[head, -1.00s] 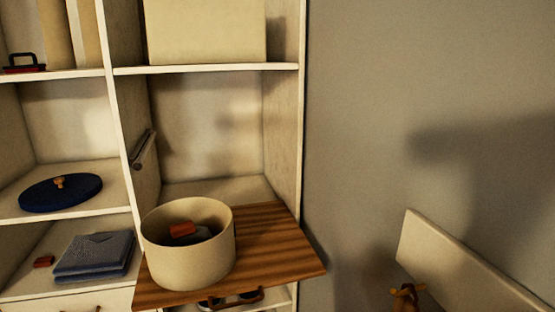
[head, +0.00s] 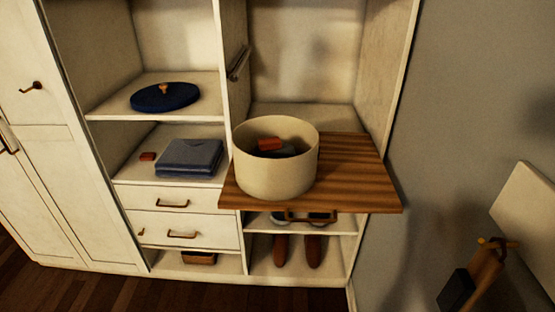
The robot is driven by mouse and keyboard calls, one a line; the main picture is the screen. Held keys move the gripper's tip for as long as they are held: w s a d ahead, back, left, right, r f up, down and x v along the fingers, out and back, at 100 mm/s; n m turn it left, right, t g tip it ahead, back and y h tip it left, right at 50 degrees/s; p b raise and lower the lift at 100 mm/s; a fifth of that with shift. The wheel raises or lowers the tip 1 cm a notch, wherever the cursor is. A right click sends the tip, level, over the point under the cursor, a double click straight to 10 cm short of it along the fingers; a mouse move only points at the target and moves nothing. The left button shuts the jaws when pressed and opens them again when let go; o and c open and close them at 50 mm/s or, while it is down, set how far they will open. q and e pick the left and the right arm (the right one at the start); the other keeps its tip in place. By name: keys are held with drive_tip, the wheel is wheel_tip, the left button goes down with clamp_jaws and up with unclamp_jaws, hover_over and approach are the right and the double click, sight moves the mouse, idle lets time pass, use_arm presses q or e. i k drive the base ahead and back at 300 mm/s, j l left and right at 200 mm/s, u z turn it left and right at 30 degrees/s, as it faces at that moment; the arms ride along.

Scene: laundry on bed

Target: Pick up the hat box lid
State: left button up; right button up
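The hat box lid appears as a dark blue round disc (head: 160,99) with a small wooden knob on top. It lies flat on the open middle shelf at the left of the wardrobe in the head view. A cream round hat box (head: 274,172) stands without a lid on a pulled-out wooden board. A small red-orange item and something dark show inside it. Neither of my grippers is in view.
The wooden board (head: 355,175) juts out from the wardrobe, right of the lid's shelf (head: 106,108). Folded blue cloth (head: 190,158) and a small red item (head: 147,157) lie one shelf below. A pale panel (head: 525,210) and a brown-and-black object (head: 475,282) stand at right.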

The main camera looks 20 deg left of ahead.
sight(164, 97)
drive_tip(key=u, duration=1.3)
